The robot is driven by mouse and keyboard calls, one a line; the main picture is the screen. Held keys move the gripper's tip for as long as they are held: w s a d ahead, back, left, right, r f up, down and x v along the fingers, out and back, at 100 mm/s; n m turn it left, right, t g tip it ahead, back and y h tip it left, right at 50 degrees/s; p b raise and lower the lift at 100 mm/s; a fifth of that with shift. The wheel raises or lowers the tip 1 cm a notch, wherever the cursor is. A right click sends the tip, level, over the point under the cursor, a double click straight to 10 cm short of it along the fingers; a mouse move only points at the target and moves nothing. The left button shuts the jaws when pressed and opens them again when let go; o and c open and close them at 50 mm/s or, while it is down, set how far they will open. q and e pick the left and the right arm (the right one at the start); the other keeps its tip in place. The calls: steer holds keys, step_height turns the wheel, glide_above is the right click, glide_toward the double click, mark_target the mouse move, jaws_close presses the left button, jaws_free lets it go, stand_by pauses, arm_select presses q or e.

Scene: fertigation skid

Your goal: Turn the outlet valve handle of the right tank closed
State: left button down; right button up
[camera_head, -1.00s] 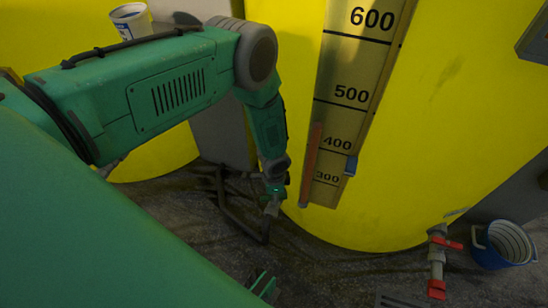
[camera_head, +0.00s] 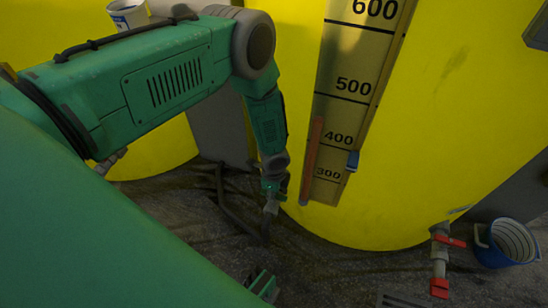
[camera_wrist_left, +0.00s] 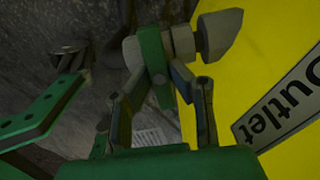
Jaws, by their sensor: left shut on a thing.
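The large yellow tank (camera_head: 440,110) with the number scale fills the right of the head view. Its "Outlet" label (camera_wrist_left: 285,108) shows at the right of the left wrist view. Beside it in that view is a grey valve body with a pipe end (camera_wrist_left: 205,38) and a green handle (camera_wrist_left: 153,62). My left gripper (camera_wrist_left: 158,85) is shut on the green handle, one finger on each side. In the head view my left gripper (camera_head: 271,203) is low at the tank's left edge, and the handle is too small to make out. My right gripper (camera_head: 263,285) shows partly at the bottom; its jaw state is unclear.
A grey pipe valve with red handles (camera_head: 440,262) stands at the tank's lower right, with a blue bucket (camera_head: 490,252) beside it. A white bucket (camera_head: 128,16) is at the upper left. Dark pipes (camera_head: 230,205) lie on the floor near my left gripper.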

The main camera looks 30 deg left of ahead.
arm_select(q)
steer(key=shift+a, duration=0.1)
steer(key=c, duration=1.5)
jaws_free()
step_height(320, 180, up, 12)
steer(key=shift+w+f, duration=0.1)
